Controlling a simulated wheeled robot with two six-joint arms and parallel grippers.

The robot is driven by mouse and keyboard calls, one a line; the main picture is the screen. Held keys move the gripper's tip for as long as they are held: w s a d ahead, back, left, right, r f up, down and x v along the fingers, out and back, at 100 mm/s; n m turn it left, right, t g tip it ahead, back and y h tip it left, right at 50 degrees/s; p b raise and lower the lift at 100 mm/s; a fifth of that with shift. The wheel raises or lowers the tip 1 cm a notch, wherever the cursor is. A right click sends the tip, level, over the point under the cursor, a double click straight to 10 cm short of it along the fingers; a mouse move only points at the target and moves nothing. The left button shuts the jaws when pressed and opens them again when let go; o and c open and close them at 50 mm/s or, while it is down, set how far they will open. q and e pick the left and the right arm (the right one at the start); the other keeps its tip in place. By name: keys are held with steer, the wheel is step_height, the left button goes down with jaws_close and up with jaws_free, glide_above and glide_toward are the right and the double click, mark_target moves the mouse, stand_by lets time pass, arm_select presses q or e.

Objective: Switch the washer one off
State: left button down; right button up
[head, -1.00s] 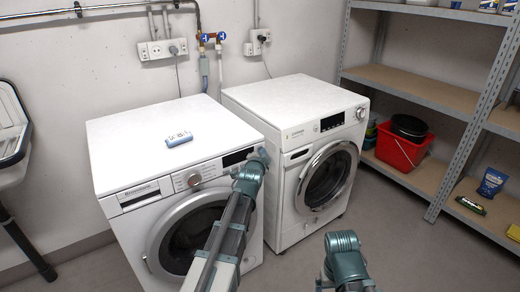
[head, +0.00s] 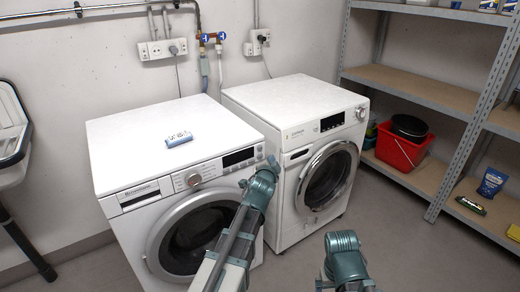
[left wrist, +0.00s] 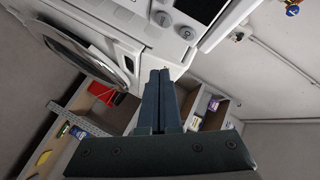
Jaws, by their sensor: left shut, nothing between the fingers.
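No readable label tells which is washer one. My left gripper (head: 272,162) is just in front of the right end of the left machine's control panel, close to the gap between the machines. In the left wrist view its fingers (left wrist: 160,73) are shut and empty, apart from the white machine front with a round door. My right arm shows low right; its gripper is not visible.
A small blue-and-white box (head: 179,139) lies on the left machine. A metal shelf unit (head: 440,100) with a red bucket (head: 400,150) stands at the right. A sink (head: 12,130) is at the far left. The floor before the right machine is clear.

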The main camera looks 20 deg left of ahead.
arm_select(q)
steer(key=shift+s+d, duration=0.35)
steer(key=shift+d, duration=0.05)
steer(key=shift+s+d, duration=0.1)
steer(key=shift+d, duration=0.05)
steer(key=shift+s+d, duration=0.2)
steer(key=shift+d, duration=0.05)
steer(key=s+d, duration=0.6)
steer(key=d, duration=0.2)
steer(key=shift+s+d, duration=0.35)
steer(key=shift+s, duration=0.05)
stand_by(4.3)
stand_by(0.6)
steer(key=s+d+r+n+g+p, duration=0.2)
steer(key=s+g+p, duration=0.3)
steer(key=s+p, duration=0.3)
steer(key=s+d+r+n+g+p, duration=0.1)
steer(key=s+r+n+g+p, duration=0.1)
steer(key=s+g+p, duration=0.3)
steer(key=s+d+r+n+g+h+p, duration=0.1)
steer(key=s+g+p, duration=0.4)
steer(key=s+p, duration=0.6)
step_height(320, 180, up, 3)
steer(key=shift+s+d+f+n+g, duration=0.25)
steer(key=shift+s+d+n, duration=0.35)
steer(key=shift+s+d, duration=0.35)
